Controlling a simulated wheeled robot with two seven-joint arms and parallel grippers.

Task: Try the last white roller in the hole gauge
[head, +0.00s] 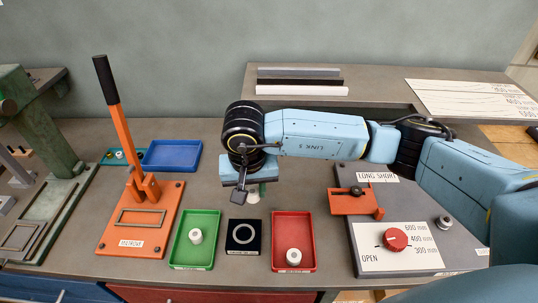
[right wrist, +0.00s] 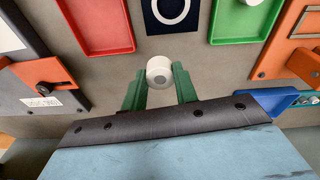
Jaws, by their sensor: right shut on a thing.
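A white roller (head: 253,196) is between the fingertips of my right gripper (head: 257,187), which is shut on it. It also shows in the right wrist view (right wrist: 160,68) between the green fingers. The hole gauge, a black square block (head: 232,247) with a pale ring, lies in front of the gripper, between two trays; the roller is behind it and apart from it. A second white roller (head: 196,237) stands in the green tray (head: 181,258). A third white roller (head: 293,257) stands in the red tray (head: 292,225). My left gripper is not in view.
An orange press with a black-tipped lever (head: 122,125) stands left of the green tray. A blue tray (head: 174,155) lies behind it. A grey plate with an orange stop and a red knob (head: 395,240) is on the right. Bench space around the gripper is clear.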

